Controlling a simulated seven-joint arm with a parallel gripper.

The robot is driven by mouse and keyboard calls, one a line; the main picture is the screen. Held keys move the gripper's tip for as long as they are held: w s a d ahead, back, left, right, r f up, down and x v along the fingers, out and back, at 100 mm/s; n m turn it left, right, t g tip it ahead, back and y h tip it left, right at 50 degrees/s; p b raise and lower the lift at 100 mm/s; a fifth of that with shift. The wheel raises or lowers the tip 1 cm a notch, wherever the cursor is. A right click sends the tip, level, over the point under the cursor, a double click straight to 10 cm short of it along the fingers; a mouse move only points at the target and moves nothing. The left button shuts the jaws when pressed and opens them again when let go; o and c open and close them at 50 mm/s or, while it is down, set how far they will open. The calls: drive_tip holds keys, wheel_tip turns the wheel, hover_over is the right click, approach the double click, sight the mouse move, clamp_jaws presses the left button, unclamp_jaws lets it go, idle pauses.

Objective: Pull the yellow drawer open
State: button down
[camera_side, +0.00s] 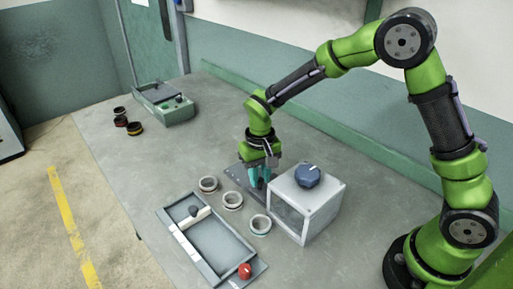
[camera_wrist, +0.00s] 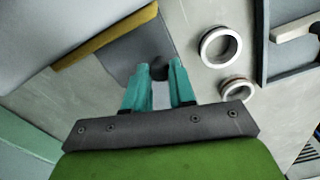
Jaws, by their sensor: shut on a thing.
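The yellow drawer shows as a yellow strip (camera_wrist: 105,40) along the edge of a light grey box in the wrist view. The side view hides it behind the box (camera_side: 307,205). My gripper (camera_side: 260,183) points down just left of the box in the side view. In the wrist view its teal fingers (camera_wrist: 160,75) are shut on a small dark round knob (camera_wrist: 159,69). How the knob joins the drawer is not clear. A dark grey flat plate (camera_wrist: 135,48) lies between the yellow strip and the knob.
A blue dial (camera_side: 308,175) tops the box. Several rings, one of them nearest the box (camera_side: 261,225), stand on the table. A grey tray with a red button (camera_side: 245,270) lies in front. A green-grey device (camera_side: 165,103) stands at the far left. The left middle of the table is clear.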

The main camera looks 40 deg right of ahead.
drive_tip(key=w, duration=1.1)
drive_tip(key=shift+w, duration=0.3)
drive_tip(key=c, duration=0.9)
unclamp_jaws()
drive_tip(key=shift+c, duration=0.2)
wheel_tip(320, 180, up, 17)
